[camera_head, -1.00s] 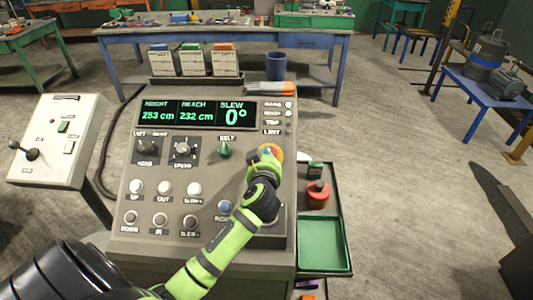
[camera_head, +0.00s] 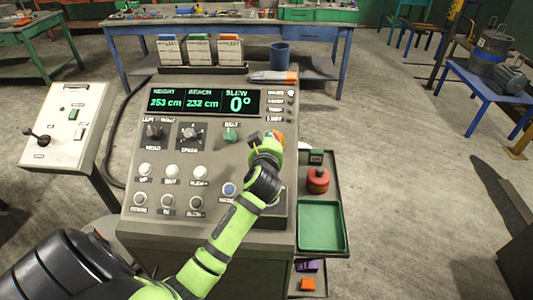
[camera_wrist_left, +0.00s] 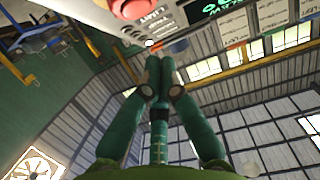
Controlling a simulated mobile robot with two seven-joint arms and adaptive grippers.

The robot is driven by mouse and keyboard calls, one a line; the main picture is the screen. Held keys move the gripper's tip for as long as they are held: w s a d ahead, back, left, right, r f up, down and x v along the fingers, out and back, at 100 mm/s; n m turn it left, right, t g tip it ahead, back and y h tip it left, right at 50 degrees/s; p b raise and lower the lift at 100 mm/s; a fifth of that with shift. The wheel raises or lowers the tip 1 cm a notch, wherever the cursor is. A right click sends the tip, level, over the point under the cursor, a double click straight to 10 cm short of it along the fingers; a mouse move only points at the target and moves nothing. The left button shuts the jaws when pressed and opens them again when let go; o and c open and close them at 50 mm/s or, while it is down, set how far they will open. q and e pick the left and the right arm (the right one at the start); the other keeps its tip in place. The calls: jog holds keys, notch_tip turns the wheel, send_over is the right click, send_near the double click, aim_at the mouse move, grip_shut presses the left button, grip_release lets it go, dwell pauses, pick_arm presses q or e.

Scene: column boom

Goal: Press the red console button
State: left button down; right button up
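The grey console (camera_head: 150,215) stands in front of me. The red button (camera_wrist_left: 130,7) shows on its panel at the top edge of the left wrist view, partly cut off. In the head view my left gripper (camera_head: 256,139) hides most of the button; only a red and yellow sliver (camera_head: 278,139) shows beside the gripper. In the left wrist view the green fingers of the left gripper (camera_wrist_left: 161,88) are together with nothing between them. The fingertips appear apart from the button. My right gripper is in neither view.
Knobs and several small buttons, one blue (camera_head: 229,189), sit on the console. A side shelf at its right holds a red round object (camera_head: 318,179) and a green tray (camera_head: 320,202). A white lever box (camera_head: 65,125) stands at left. A blue bench (camera_head: 325,32) is behind.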

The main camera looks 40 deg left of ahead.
pick_arm(q)
jog(key=b+v, duration=0.2)
jog(key=v, duration=0.6)
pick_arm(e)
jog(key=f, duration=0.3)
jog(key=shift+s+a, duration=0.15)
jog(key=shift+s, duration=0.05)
pick_arm(q)
jog(key=shift+s+f, duration=0.1)
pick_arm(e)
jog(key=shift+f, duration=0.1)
